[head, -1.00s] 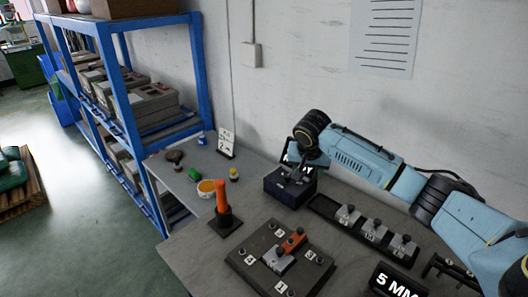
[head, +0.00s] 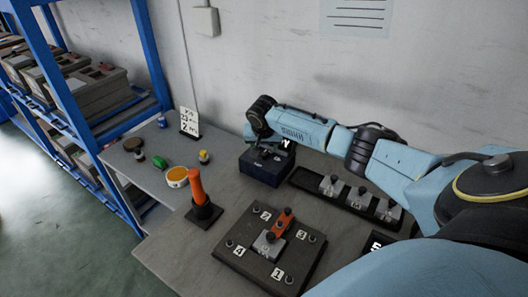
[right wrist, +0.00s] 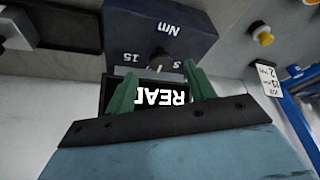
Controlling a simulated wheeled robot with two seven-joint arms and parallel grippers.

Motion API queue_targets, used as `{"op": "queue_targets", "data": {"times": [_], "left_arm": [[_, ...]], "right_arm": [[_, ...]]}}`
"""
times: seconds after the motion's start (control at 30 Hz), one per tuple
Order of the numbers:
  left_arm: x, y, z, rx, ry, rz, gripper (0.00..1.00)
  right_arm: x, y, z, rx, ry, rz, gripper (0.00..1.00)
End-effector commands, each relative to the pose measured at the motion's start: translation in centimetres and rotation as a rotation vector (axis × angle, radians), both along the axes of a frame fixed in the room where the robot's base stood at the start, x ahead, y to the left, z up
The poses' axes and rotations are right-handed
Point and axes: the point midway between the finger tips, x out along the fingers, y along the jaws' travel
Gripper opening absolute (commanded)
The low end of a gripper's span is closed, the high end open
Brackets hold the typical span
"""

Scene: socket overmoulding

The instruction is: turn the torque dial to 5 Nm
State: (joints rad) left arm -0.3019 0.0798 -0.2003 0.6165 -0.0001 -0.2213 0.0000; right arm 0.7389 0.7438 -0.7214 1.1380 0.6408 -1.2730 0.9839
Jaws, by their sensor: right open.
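The torque setter is a dark blue box (head: 262,170) at the back of the bench in the head view. In the right wrist view its face (right wrist: 190,22) carries the upside-down marks "Nm", "15" and a partly covered mark like "5". A small dark dial (right wrist: 158,60) sits between these marks. My right gripper (right wrist: 160,82) is open, its two green fingers on either side of the dial's line and apart from each other. I cannot tell whether they touch the dial. A black display (right wrist: 162,97) with white letters shows between the fingers, partly hidden. My left gripper is not in view.
A black tray (head: 310,183) with several grey pieces lies right of the box, under my right arm. A dark numbered fixture plate (head: 240,262) and an orange-handled tool (head: 197,190) stand in front. A number card (head: 189,122) stands at the bench's back left.

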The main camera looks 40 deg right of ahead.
Motion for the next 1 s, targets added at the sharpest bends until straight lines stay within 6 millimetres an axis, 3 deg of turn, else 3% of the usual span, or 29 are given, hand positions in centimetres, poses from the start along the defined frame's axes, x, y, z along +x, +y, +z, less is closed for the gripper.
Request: {"op": "queue_targets", "data": {"times": [0.23, 0.63, 0.93, 1.0], "left_arm": [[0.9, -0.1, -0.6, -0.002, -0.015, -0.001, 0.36], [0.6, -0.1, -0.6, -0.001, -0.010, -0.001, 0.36], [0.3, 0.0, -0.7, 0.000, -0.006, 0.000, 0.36], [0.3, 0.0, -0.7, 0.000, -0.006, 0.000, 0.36]], "right_arm": [[0.7, -0.6, -2.3, 0.001, 0.000, -0.001, 0.54], [0.8, -0.7, -2.7, 0.000, 0.000, 0.000, 0.53], [0.8, -0.8, -2.7, 0.000, 0.000, 0.000, 0.14], [0.8, -0.8, -2.7, 0.000, 0.000, 0.000, 0.10]]}}
